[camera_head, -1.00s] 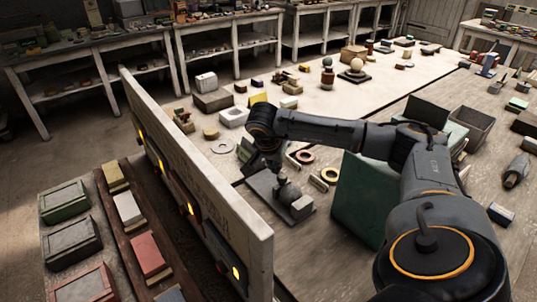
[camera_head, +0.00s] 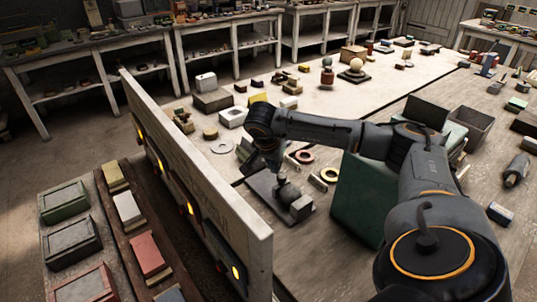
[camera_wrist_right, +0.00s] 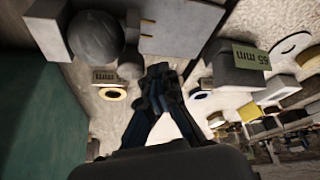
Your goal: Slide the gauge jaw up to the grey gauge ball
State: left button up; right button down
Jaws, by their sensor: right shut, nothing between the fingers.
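In the right wrist view the ball (camera_wrist_right: 96,38) is at upper left, between the block (camera_wrist_right: 48,30) and the bare base (camera_wrist_right: 180,25). My right gripper (camera_wrist_right: 160,72) is shut and empty, just beside the ball and knob and apparently apart from them. My left gripper is out of view.
A grey block with a 55 mm label (camera_wrist_right: 250,57) is near the gripper's right. Ring-shaped parts (camera_head: 303,157) lie beyond the base. A green box (camera_head: 360,200) stands right of it, and a long upright panel (camera_head: 195,175) runs along its left.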

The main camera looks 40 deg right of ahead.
notch_tip(320, 180, up, 7)
jog(key=w+p, duration=0.1)
jog(key=p, duration=0.4)
dwell(0.6)
dwell(0.4)
